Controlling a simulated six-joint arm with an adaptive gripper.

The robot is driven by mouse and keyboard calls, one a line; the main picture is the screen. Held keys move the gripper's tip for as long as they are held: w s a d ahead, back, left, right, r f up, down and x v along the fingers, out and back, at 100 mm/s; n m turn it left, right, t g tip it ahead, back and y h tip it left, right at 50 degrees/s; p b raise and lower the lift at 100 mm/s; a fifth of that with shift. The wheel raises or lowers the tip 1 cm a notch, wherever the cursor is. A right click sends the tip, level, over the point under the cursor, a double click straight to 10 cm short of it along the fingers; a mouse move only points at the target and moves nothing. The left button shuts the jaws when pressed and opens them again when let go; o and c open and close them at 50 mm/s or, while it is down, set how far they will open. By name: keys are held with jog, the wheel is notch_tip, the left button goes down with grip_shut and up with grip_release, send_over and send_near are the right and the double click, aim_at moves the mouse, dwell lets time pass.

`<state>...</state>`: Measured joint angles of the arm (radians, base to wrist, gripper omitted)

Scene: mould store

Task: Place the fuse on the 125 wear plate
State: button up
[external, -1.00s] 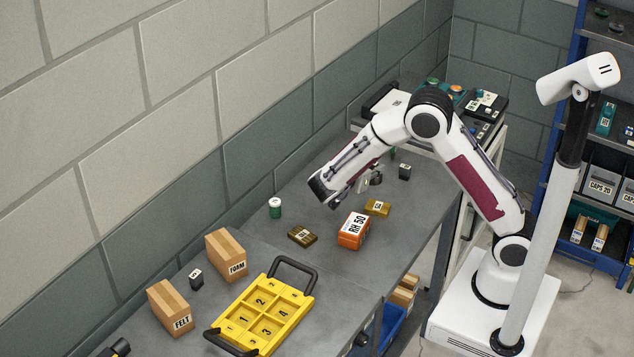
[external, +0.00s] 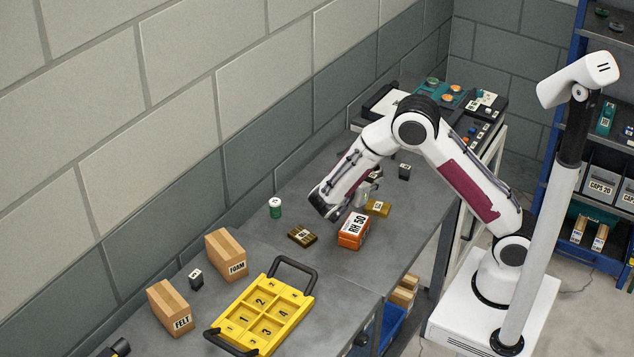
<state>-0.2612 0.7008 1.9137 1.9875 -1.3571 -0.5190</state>
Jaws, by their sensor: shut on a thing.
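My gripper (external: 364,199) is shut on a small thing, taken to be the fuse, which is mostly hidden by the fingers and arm. It is low over the bench, just behind the orange RH 50 box and left of a brass-coloured plate (external: 379,208). A second, darker plate (external: 302,236) lies flat to the left of the box. Both plates carry small labels too small to read for sure, so I cannot tell which is the 125 wear plate. I cannot tell whether the held thing touches anything.
The orange RH 50 box (external: 353,231) stands close below my gripper. A green can (external: 275,208), a yellow numbered tray (external: 237,329), FOAM (external: 227,254) and FELT (external: 170,308) boxes are to the left. A small dark block (external: 404,171) is behind. The bench between the can and dark plate is clear.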

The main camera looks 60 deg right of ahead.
aim_at(369, 202)
jog(key=shift+f, duration=0.7)
jog(key=shift+f, duration=0.1)
jog(key=shift+f, duration=1.8)
jog(key=shift+f, duration=0.1)
jog(key=o, duration=1.1)
jog(key=shift+o, duration=0.2)
jog(key=shift+a+r, duration=0.1)
jog(key=shift+r, duration=0.1)
jog(key=v, duration=1.1)
jog(key=shift+a+r, duration=0.2)
jog(key=shift+a, duration=0.15)
